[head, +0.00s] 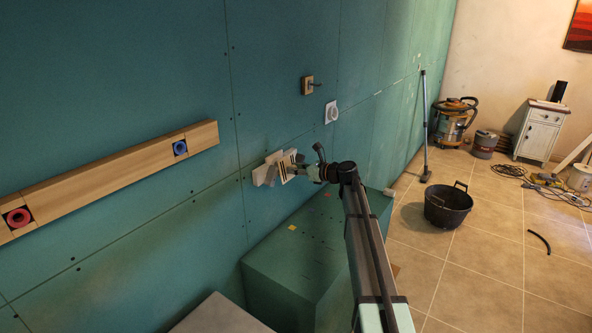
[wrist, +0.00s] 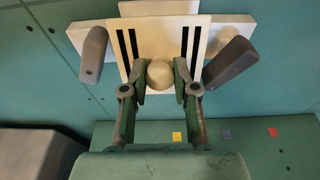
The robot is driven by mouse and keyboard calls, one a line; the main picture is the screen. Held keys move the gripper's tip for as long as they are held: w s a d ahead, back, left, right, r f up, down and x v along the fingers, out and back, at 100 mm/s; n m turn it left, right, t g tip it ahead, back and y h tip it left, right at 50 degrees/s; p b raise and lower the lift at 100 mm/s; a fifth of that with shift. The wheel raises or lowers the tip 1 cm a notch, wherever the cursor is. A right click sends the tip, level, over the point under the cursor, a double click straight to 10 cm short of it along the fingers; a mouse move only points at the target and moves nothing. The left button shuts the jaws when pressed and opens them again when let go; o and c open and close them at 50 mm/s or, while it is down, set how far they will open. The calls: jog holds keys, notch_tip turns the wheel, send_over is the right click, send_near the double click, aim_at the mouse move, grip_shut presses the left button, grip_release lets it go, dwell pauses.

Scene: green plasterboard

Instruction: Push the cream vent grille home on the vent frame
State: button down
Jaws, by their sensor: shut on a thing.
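The cream vent grille (wrist: 158,35), a plate with dark slots and a round knob (wrist: 160,73), is in the upper middle of the wrist view. My gripper (wrist: 160,82) is shut on the knob, one finger on each side. The pale vent frame (wrist: 84,38) shows behind the grille, with a grey lever-like piece at the left (wrist: 93,52) and a darker one at the right (wrist: 230,62). In the head view, the grille (head: 287,162) is at the wall in front of the frame (head: 261,175). Any gap between them is hidden.
A green box (head: 300,245) with small coloured squares stands below the frame. A wooden rail (head: 110,180) with round fittings is on the wall at the left.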

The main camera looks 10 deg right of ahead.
jog(key=shift+x, duration=1.8)
jog(key=c, duration=0.8)
grip_release()
jog(key=shift+w, duration=0.1)
jog(key=v, duration=1.2)
